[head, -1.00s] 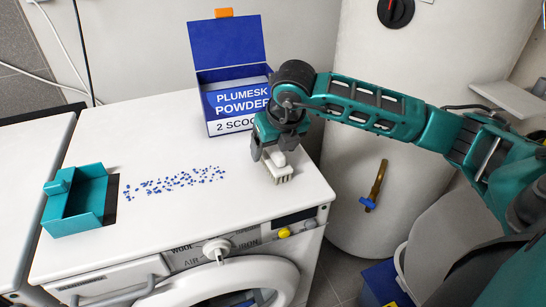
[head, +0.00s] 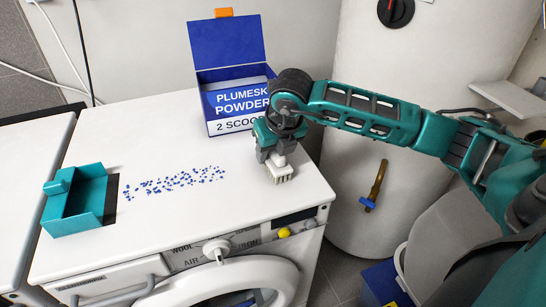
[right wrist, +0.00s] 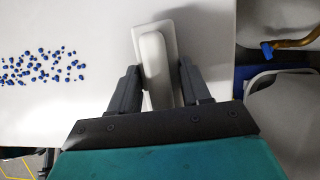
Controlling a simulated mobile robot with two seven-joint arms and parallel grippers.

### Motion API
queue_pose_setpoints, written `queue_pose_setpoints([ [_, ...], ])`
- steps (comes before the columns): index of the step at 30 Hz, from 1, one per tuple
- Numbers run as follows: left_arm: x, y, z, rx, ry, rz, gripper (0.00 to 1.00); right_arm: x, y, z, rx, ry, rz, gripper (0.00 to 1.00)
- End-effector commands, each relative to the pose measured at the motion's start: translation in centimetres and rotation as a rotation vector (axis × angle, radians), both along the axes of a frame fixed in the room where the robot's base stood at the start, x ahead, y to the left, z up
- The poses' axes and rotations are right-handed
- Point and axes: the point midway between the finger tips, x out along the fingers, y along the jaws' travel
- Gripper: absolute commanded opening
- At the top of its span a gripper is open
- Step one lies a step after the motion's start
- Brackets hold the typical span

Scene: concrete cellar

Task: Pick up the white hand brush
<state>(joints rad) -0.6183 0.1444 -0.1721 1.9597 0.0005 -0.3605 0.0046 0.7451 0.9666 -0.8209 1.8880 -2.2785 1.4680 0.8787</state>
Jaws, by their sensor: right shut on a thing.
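The white hand brush (head: 279,174) is at the right end of the washing machine's white top (head: 215,205), its bristles pointing down. My right gripper (head: 275,152) is above it and shut on its handle. In the right wrist view the brush (right wrist: 155,60) lies between the two dark fingers (right wrist: 157,85). I cannot tell whether the bristles touch the top. The upper part of the handle is hidden by the gripper in the head view. My left gripper is not in view.
Blue granules (head: 175,182) are scattered left of the brush. A teal dustpan (head: 75,205) lies at the left end. An open blue powder box (head: 228,98) stands behind the gripper. A white tank (head: 350,150) stands to the right.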

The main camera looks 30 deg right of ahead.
Motion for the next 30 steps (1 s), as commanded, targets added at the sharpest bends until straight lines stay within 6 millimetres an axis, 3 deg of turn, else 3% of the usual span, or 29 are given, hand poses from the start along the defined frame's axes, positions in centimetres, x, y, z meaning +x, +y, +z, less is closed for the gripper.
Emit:
queue_pose_setpoints([
  [10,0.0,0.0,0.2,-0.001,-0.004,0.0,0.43,0.0,0.0,0.2,0.0,-0.002,0.0,0.15],
  [16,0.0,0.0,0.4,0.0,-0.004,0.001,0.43,0.1,0.0,1.9,-0.001,-0.005,0.0,0.15],
  [20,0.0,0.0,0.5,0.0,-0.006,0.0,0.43,0.1,0.0,4.5,-0.001,-0.007,-0.001,0.15],
  [30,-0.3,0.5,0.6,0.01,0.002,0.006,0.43,0.1,0.0,14.3,0.001,-0.007,0.0,0.15],
])
